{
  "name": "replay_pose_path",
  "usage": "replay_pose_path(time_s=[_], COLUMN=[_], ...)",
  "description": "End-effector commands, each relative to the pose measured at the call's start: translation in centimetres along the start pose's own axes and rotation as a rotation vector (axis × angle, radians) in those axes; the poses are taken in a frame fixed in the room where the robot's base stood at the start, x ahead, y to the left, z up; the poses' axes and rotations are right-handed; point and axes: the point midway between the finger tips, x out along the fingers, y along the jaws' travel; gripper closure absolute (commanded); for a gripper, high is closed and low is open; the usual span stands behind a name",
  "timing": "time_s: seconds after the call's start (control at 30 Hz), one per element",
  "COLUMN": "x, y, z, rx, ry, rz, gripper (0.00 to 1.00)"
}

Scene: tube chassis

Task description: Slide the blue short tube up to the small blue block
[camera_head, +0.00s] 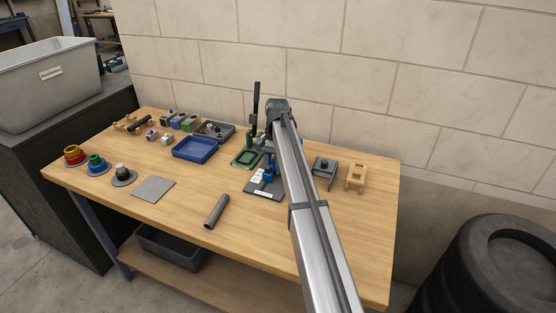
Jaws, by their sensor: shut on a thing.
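A dark base plate (251,190) with pale labels lies near the middle of the table. Blue parts (268,177) show on and just above it, small and crowded together. I cannot clearly separate the blue short tube from the small blue block at this size. My gripper (269,163) points down over the plate, partly hidden by my own arm. It is shut on what appears to be the blue short tube. The exact contact and any gap to the block are too small to tell.
A blue tray (176,152) is farther left. A dark loose tube (217,211) lies in front. A wooden stand (356,177) is at right. The front right tabletop is clear.

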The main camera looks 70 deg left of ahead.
Motion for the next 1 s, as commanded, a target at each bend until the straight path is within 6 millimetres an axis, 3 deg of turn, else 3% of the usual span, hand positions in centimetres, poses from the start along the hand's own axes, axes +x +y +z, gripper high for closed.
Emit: replay_pose_path(time_s=[0.6, 0.63, 0.93, 1.0], x=[0.15, 0.15, 0.14, 0.15], y=[-0.02, -0.02, -0.01, -0.01], z=[0.76, 0.75, 0.72, 0.72], rx=[-0.001, 0.000, 0.000, 0.000], ry=[0.000, 0.000, 0.000, 0.000], rz=[0.000, 0.000, 0.000, 0.000], gripper=[0.94, 0.69, 0.40, 0.40])
